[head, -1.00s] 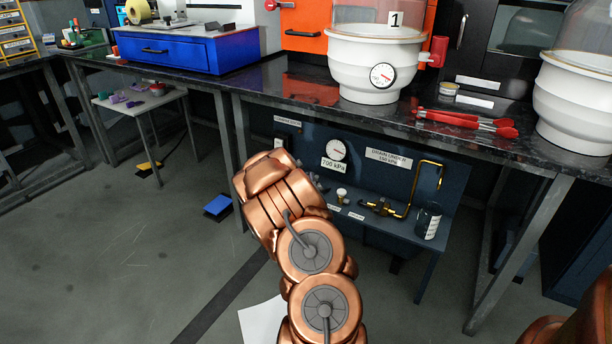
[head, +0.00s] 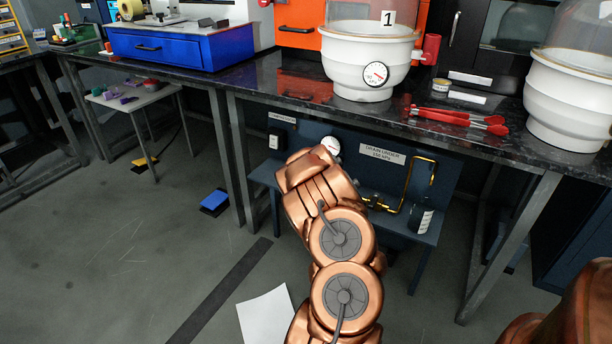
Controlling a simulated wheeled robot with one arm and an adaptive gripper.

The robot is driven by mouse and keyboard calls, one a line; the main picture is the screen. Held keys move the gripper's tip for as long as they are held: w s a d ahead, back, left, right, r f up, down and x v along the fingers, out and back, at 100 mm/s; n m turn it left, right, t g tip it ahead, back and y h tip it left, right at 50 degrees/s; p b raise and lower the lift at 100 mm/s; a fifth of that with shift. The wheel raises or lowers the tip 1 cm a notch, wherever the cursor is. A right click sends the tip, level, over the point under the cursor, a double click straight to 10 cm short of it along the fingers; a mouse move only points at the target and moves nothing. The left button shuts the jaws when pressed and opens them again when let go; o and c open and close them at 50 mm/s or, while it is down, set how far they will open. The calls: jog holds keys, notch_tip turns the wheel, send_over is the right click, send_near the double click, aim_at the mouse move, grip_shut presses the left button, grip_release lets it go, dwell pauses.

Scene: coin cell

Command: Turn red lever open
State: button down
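A red fitting (head: 431,48) stands at the right side of the white vessel marked 1 (head: 352,66). I cannot tell whether it is the red lever; no other lever-like red part shows clearly. Under the bench, a dark panel carries brass pipework (head: 405,190), a dial gauge (head: 331,146) and a label reading "DRAIN UNDER" (head: 382,154). My copper arm stands in front of this panel and hides its middle, including most valve parts. My gripper is not visible; it is hidden behind the arm or out of frame.
Red-handled tongs (head: 458,119) lie on the black bench top (head: 290,100). A dark cylindrical container (head: 421,219) stands on the shelf below. A bench leg (head: 510,245) rises at right. A white sheet (head: 268,318) and a blue pedal (head: 214,202) lie on the floor.

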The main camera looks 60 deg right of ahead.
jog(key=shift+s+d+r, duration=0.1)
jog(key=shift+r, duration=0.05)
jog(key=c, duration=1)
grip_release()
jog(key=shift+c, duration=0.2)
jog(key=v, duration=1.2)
